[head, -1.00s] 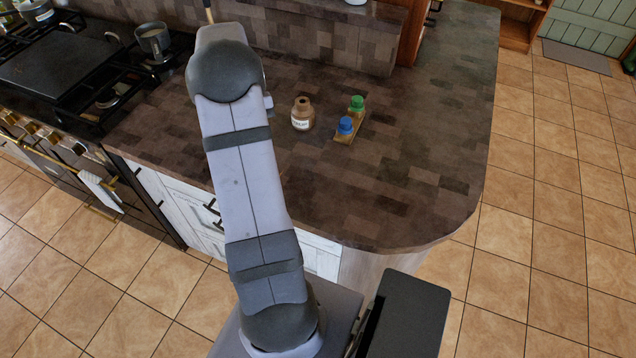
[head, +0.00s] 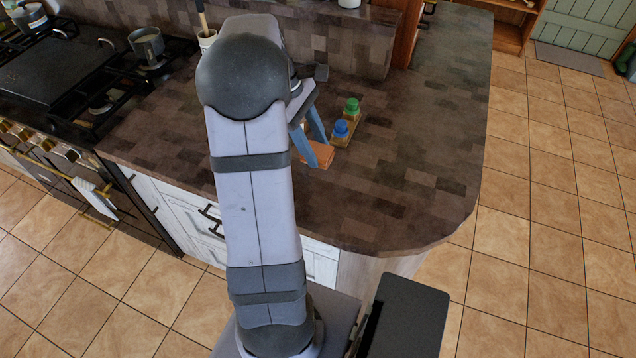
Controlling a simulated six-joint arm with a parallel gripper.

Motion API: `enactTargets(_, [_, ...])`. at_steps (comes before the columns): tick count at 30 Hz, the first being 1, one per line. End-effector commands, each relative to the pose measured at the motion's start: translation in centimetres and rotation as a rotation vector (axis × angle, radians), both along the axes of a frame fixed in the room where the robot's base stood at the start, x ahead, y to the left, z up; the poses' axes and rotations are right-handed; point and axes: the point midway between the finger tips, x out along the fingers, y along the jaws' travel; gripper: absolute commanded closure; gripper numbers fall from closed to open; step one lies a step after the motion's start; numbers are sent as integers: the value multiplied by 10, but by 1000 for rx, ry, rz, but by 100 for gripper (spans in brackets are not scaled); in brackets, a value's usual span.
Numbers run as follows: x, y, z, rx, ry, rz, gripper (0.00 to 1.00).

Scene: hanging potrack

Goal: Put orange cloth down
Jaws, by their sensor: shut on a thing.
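The orange cloth (head: 322,156) shows as a small flat orange patch at the tip of my gripper (head: 309,150), low over or on the dark tiled countertop (head: 410,185). My gripper is shut on the cloth. Its blue-grey fingers point down and toward the camera, partly hidden behind my arm. I cannot tell whether the cloth touches the counter.
A wooden tray (head: 347,133) with a blue-capped jar (head: 341,130) and a green-capped jar (head: 352,107) stands just right of my gripper. The counter to the right is clear. A stove (head: 60,75) with a pot (head: 147,45) is at left.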

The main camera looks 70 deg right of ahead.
Motion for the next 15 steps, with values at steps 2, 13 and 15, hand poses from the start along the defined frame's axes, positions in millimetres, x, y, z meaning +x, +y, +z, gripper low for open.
enactTargets(2, [0, 0, 0, 0, 1, 16, 82])
enactTargets(13, [0, 1, -36, 5, 3, 19, 82])
enactTargets(15, [0, 1, -46, 6, 2, 18, 82])
